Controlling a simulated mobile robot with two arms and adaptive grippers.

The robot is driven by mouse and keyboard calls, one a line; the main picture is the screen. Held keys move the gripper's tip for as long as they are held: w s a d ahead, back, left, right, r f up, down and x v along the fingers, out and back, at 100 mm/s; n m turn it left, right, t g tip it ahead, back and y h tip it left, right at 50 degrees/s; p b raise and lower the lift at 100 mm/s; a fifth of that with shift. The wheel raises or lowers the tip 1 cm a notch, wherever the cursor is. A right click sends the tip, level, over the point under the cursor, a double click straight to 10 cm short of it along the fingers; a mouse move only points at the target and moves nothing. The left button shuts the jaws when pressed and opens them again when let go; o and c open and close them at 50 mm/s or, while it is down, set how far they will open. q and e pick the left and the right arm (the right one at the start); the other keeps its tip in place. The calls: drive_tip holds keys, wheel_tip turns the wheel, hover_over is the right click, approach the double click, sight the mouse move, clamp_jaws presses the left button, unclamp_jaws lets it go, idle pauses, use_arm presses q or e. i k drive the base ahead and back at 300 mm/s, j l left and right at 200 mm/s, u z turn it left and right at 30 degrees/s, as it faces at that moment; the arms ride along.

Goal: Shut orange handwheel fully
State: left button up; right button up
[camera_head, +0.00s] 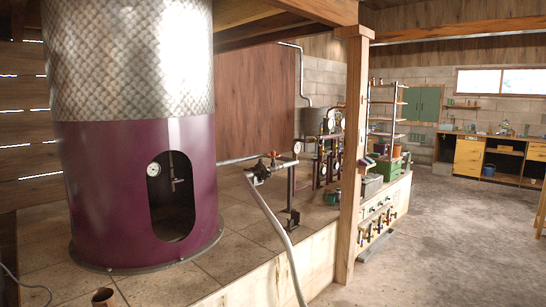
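I cannot make out a clear orange handwheel. A small red-orange valve part (274,155) sits on the grey pipe right of the large still (140,190), too small to tell its shape or how far it is turned. Several small coloured handles (376,228), some reddish or orange, line the front of the low bench beyond the wooden post; their shapes are also too small to tell. Neither of my grippers shows in the head view.
The still has a quilted metal top and purple base with a dark opening and a gauge (154,169). It stands on a raised tiled platform (245,255). A grey hose (277,232) runs down its edge. A wooden post (352,150) stands right of it. The concrete floor (450,245) at right is open.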

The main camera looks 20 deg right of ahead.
sight(273, 155)
drive_tip(key=i+l+z, duration=0.1)
drive_tip(key=l, duration=0.2)
drive_tip(key=i+l+z, duration=0.1)
drive_tip(key=l, duration=0.2)
drive_tip(key=i+l+z, duration=1.3)
drive_tip(key=i+z, duration=0.25)
drive_tip(key=i, duration=0.25)
drive_tip(key=i+l+u, duration=0.1)
drive_tip(key=i, duration=0.4)
drive_tip(key=i+l+u, duration=0.1)
drive_tip(key=i, duration=0.4)
drive_tip(key=i+l+u, duration=0.1)
drive_tip(key=i, duration=0.45)
drive_tip(key=i+u, duration=0.2)
drive_tip(key=u, duration=0.2)
drive_tip(key=i+l+u, duration=0.15)
drive_tip(key=u, duration=0.3)
drive_tip(key=i+l+u, duration=0.15)
drive_tip(key=u, duration=0.25)
drive_tip(key=i+l+u, duration=0.1)
drive_tip(key=l+u, duration=0.3)
drive_tip(key=i+l+u, duration=0.1)
drive_tip(key=u, duration=0.3)
drive_tip(key=l, duration=0.1)
